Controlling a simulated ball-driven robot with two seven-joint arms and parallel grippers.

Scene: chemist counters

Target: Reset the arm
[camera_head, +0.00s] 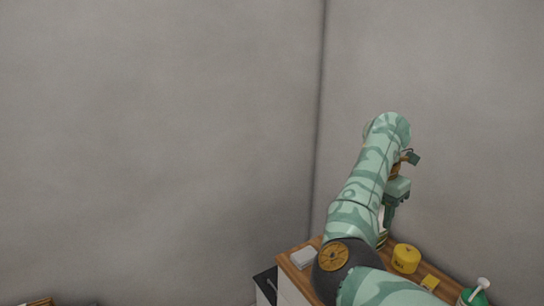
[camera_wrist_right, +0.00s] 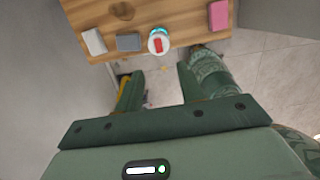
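My right arm (camera_head: 358,195), pale green with darker bands, rises from the lower right in the head view and bends over at the top. My right gripper (camera_head: 390,214) hangs from it, pointing down near the wooden counter, partly hidden by the arm. In the right wrist view, the two green fingers of this gripper (camera_wrist_right: 160,88) stand apart with nothing between them. My left arm and left gripper are not in view.
The wooden counter (camera_head: 447,287) bears a yellow canister (camera_head: 405,259), a pale box (camera_head: 303,257) and a green bottle (camera_head: 477,296). The wrist view shows a white block (camera_wrist_right: 95,41), a grey block (camera_wrist_right: 128,42), a round container (camera_wrist_right: 158,34) and a pink block (camera_wrist_right: 218,15). Grey walls stand behind.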

